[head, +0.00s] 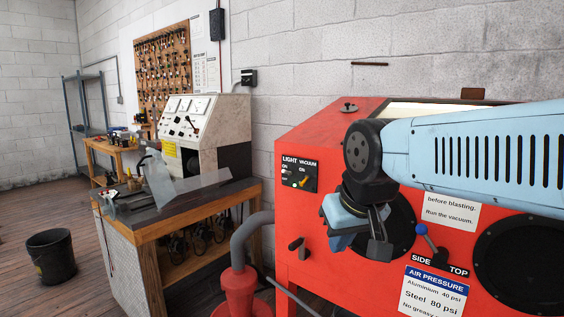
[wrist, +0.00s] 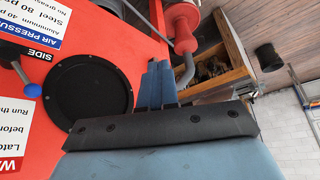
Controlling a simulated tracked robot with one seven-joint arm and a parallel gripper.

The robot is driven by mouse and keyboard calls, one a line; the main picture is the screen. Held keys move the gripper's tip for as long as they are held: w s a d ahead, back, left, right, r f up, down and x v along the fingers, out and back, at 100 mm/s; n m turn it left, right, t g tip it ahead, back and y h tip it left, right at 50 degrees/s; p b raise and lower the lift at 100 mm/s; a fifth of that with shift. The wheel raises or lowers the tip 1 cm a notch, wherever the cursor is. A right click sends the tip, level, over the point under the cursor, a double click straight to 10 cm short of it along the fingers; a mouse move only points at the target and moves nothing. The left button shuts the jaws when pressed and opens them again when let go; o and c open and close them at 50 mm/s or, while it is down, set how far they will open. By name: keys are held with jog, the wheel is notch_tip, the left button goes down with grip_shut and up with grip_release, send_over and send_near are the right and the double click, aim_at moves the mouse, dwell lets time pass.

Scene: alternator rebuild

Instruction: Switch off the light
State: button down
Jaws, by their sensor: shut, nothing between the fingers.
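A black switch panel (head: 299,187) labelled LIGHT and VACUUM is on the upper left of the red cabinet's front. The light switch (head: 287,171) is a small pale part under the word LIGHT, with ON beside it; its exact position is too small to tell. A yellow-orange switch (head: 303,182) sits under VACUUM. My gripper (head: 340,241) is right of and below the panel, in front of the cabinet and apart from the panel. Its blue fingers (wrist: 157,82) are together and empty in the wrist view. The panel does not show in the wrist view.
The red blasting cabinet (head: 315,240) has round black glove ports (wrist: 89,97) and a blue-knobbed lever (head: 422,230). A black handle (head: 297,244) sticks out below the panel. A red vacuum unit (head: 238,290) with a grey hose stands left, beside a workbench (head: 150,225).

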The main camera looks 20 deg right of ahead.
aim_at(291, 161)
jog(key=w+d+r+m, duration=0.1)
jog(key=w+r+m, duration=0.2)
jog(key=w, duration=0.6)
jog(key=w+d+r+m+g, duration=0.1)
jog(key=w+r+m, duration=0.3)
jog(key=w+r, duration=0.4)
jog(key=w+d+r+m, duration=0.2)
jog(key=w+r, duration=0.4)
jog(key=w, duration=0.5)
jog(key=shift+w+d+r+m, duration=0.15)
jog(key=shift+w+d+m, duration=0.1)
jog(key=shift+m, duration=0.45)
jog(key=x, duration=1)
jog(key=shift+s+a, duration=0.15)
jog(key=shift+s, duration=0.1)
jog(key=shift+w+a+f, duration=0.9)
jog(key=shift+a, duration=0.1)
jog(key=shift+w+a+f, duration=0.2)
jog(key=shift+w+a, duration=0.05)
jog(key=shift+a, duration=0.1)
jog(key=shift+d, duration=0.2)
